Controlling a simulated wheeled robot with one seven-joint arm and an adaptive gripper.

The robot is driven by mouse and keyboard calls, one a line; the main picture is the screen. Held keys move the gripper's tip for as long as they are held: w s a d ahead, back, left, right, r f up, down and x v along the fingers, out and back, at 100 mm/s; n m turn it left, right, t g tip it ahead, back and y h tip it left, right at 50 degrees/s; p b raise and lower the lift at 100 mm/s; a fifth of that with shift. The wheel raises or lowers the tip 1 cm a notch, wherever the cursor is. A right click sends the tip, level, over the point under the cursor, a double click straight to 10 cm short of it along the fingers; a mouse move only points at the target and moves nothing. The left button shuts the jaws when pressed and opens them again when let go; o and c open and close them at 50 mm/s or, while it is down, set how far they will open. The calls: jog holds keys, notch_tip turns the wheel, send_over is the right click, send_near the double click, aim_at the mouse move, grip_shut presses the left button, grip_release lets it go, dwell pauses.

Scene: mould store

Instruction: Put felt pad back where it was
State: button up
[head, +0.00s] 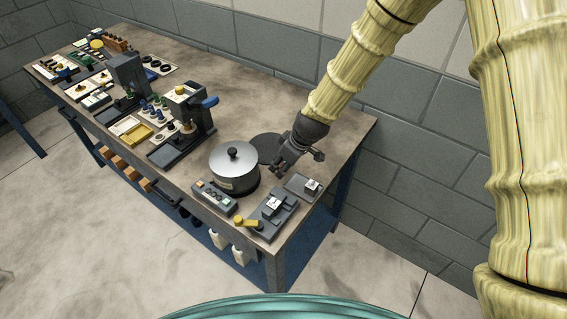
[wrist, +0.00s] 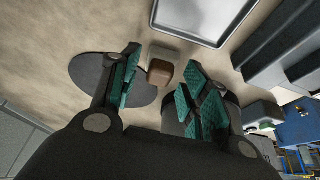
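My gripper (head: 298,163) is low over the right part of the bench, to the right of the lidded metal pot. In the wrist view its two green-padded fingers (wrist: 161,62) are apart. A small block (wrist: 160,72), brown with a pale grey part, shows between them, with visible gaps to both fingers. I cannot tell whether this block is the felt pad. A flat dark grey disc (head: 266,146) lies on the bench behind the pot, partly hidden; it also shows in the wrist view (wrist: 85,72) behind the left finger. I cannot tell for sure which thing is the felt pad.
The metal pot (head: 233,172) stands close to my gripper. A button box (head: 214,197), a grey device (head: 273,212) and a shallow tray (head: 303,187) lie near the front right edge. Presses and small parts fill the left side. The bench's back middle (head: 240,95) is clear.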

jog(key=b+v, duration=0.2)
jog(key=v, duration=1)
jog(key=shift+r+b, duration=0.15)
jog(key=shift+b, duration=0.2)
jog(key=shift+a, duration=0.1)
jog(key=shift+c, duration=0.5)
dwell(0.7)
